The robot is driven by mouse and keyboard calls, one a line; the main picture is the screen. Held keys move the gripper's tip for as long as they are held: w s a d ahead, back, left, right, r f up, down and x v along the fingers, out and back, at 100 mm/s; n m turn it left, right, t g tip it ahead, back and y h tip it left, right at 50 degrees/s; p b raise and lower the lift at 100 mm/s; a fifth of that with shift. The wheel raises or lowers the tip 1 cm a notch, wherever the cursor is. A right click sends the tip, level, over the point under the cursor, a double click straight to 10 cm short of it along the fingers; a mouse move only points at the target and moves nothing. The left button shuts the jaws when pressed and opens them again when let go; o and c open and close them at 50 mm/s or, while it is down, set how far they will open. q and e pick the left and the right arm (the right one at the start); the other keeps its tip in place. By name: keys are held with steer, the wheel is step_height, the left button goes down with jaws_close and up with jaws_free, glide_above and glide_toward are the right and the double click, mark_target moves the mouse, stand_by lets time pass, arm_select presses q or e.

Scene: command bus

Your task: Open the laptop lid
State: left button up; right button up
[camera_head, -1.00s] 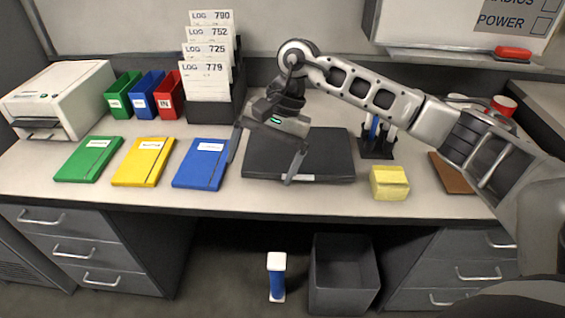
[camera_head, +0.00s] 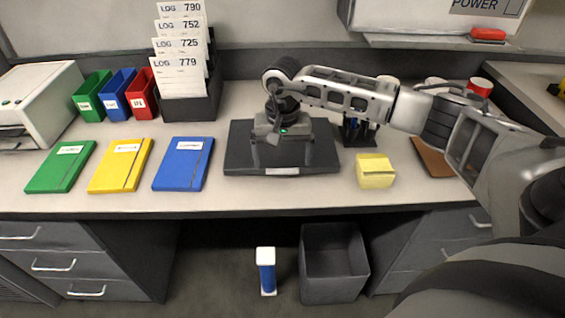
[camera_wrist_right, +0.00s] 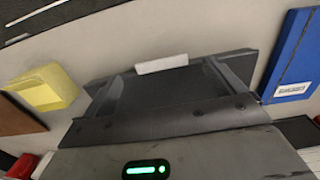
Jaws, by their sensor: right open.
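The laptop (camera_head: 238,160) is a flat dark slab lying shut on the desk, with a pale strip on its front edge. In the right wrist view the laptop (camera_wrist_right: 262,62) shows behind the gripper, with the pale strip (camera_wrist_right: 162,64) between the fingertips. My right gripper (camera_head: 282,162) is open and empty over the middle of the laptop, its fingers pointing toward the front edge. Its two fingers also show spread in the right wrist view (camera_wrist_right: 165,75). I cannot tell whether they touch the lid. The gripper hides the laptop's middle. My left gripper is not in view.
A blue folder (camera_head: 184,165) lies left of the laptop, beside yellow (camera_head: 120,166) and green (camera_head: 60,167) ones. A yellow block (camera_head: 375,172) sits close at the right. A log rack (camera_head: 190,106) and pen holder (camera_head: 358,135) stand behind. Clear desk runs along the front.

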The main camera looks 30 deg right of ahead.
mark_target(283, 172)
steer(key=shift+f, duration=1.6)
